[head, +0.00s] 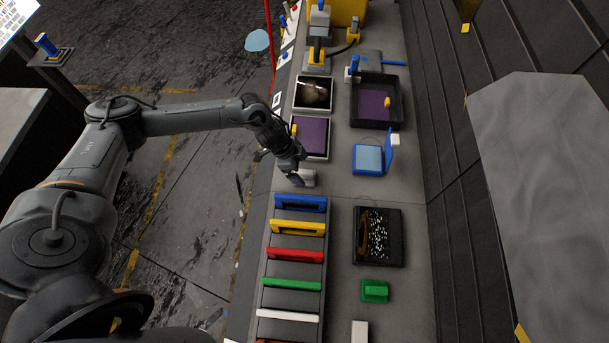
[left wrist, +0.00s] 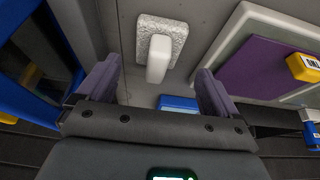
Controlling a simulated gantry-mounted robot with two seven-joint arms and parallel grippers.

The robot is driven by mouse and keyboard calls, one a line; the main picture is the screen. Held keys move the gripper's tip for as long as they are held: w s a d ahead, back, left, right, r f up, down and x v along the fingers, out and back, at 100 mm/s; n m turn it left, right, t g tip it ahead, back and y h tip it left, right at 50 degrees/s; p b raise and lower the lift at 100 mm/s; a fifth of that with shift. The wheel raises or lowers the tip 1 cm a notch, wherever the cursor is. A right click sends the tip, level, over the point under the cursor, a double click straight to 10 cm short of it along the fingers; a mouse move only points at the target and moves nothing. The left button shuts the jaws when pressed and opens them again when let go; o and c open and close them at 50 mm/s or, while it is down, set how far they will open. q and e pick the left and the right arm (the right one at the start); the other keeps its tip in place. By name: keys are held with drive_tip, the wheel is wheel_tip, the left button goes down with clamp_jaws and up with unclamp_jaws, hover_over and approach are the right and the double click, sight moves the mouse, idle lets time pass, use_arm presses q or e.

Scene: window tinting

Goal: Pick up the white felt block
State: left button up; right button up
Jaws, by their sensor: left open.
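The white felt block (left wrist: 154,58) shows in the left wrist view, with a speckled white base and a smooth white grip on top. It lies on the grey bench just beyond the fingertips, roughly centred between them. In the head view the block (head: 308,178) is a small pale shape at the bench's left side, partly hidden by my gripper. My left gripper (head: 298,178) is over it. In the left wrist view its two purple-grey fingers (left wrist: 157,88) are apart, with nothing held. My right gripper is not in view.
A purple panel in a white tray (head: 327,148) lies just beyond the block. A rack with a blue bar (head: 300,203) and several coloured bars is on the near side. A blue-framed pad (head: 368,160) and a black tray (head: 400,112) stand to the right.

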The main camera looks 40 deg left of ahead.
sight(304, 172)
use_arm(q)
drive_tip(key=x, duration=0.3)
drive_tip(key=shift+d+f, duration=0.1)
drive_tip(key=shift+d, duration=0.3)
drive_tip(key=shift+w+d+f, duration=0.15)
drive_tip(key=shift+f, duration=0.45)
drive_tip(key=c, duration=1.2)
